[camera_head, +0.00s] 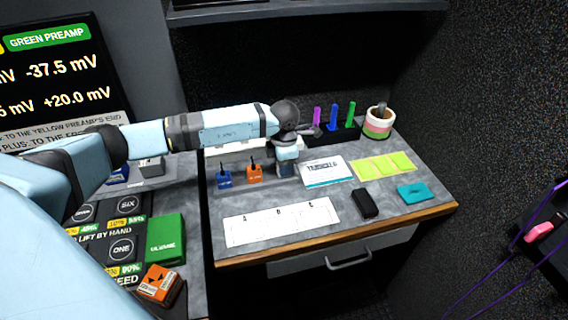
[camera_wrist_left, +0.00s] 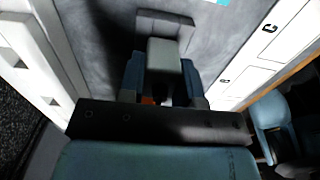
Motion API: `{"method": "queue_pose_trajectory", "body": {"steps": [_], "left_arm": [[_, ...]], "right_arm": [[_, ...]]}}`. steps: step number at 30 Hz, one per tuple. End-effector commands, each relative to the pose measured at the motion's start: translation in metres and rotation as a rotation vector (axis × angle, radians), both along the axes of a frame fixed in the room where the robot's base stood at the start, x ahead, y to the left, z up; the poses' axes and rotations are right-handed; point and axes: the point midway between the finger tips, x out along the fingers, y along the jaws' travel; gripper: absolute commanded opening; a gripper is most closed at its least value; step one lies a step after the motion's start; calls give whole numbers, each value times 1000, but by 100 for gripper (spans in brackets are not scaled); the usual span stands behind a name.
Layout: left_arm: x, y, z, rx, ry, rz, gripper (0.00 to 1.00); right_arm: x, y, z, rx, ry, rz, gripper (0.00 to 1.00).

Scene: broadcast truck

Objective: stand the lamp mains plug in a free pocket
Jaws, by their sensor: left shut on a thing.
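My left gripper (camera_head: 288,170) is low over the grey desk, right of the orange plug-like block. In the left wrist view its blue fingers (camera_wrist_left: 162,88) are shut on a pale grey block (camera_wrist_left: 165,56), which I take to be the lamp mains plug. In the head view the fingers and wrist mostly hide it. A blue block (camera_head: 223,178) and an orange block (camera_head: 254,174), each with a black stem, stand to the left. A white bar (camera_head: 226,148) lies behind them, partly hidden by my arm. I cannot make out which pockets are free.
A white card marked with letters (camera_head: 282,222) lies in front. A white box (camera_head: 327,171), yellow notes (camera_head: 384,166), a black block (camera_head: 365,204) and a teal pad (camera_head: 411,193) lie to the right. A pen rack (camera_head: 331,139) and a striped cup (camera_head: 378,124) stand behind.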

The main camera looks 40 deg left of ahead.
Motion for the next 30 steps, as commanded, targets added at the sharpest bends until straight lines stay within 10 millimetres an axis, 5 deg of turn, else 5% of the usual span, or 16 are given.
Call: {"method": "queue_pose_trajectory", "body": {"steps": [1,5,18,30], "left_arm": [[0,0,0,0,0,0,36],[0,0,0,0,0,0,61],[0,0,3,0,-1,0,61],[1,0,97,0,-4,-1,61]], "right_arm": [[0,0,0,0,0,0,0],[0,0,0,0,0,0,0],[-1,-1,4,-16,-8,11,0],[-1,0,15,-12,-18,13,0]]}}
